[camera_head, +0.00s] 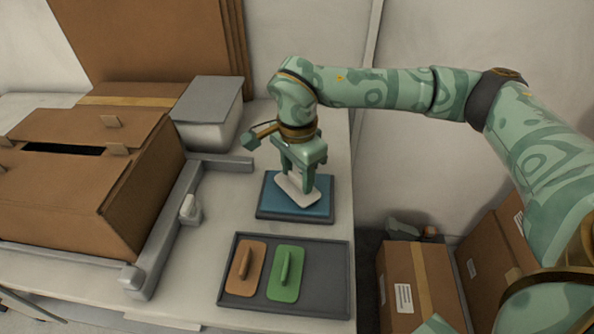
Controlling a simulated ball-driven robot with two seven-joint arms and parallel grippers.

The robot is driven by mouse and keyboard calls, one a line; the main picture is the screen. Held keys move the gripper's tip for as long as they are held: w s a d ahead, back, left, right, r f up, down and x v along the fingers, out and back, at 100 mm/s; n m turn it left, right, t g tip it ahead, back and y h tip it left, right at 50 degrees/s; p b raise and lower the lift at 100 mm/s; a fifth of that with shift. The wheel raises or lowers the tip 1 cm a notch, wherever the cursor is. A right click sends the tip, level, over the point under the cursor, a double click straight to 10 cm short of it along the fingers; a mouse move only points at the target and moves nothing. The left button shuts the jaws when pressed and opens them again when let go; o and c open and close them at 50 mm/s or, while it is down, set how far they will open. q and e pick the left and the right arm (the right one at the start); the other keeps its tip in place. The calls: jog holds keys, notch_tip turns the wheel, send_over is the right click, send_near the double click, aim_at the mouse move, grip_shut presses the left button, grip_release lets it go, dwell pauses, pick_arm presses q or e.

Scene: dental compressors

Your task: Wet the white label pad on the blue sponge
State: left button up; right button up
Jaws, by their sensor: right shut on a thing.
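My right gripper (301,180) points down over the blue sponge (266,203) near the middle of the view. It is shut on the white label pad (297,190), which lies tilted across the sponge area. The pad looks to be on or just above the sponge's top; I cannot tell if they touch. The sponge sits on a dark base on the pale table. The gripper fingers hide the pad's upper part. My left gripper is not in view.
A dark tray (330,284) in front holds an orange pad (245,268) and a green pad (286,273); its right part is bare. A large cardboard box (80,190) with a grey rail (165,235) stands left. A grey-lidded box (208,113) stands behind. Cartons (412,283) stand lower right.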

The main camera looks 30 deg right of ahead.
aim_at(297, 177)
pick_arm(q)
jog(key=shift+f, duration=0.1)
pick_arm(e)
jog(key=shift+f, duration=0.5)
dwell(0.4)
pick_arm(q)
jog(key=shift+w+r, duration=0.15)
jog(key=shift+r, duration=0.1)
pick_arm(e)
jog(key=shift+s+f, duration=0.1)
dwell(1.3)
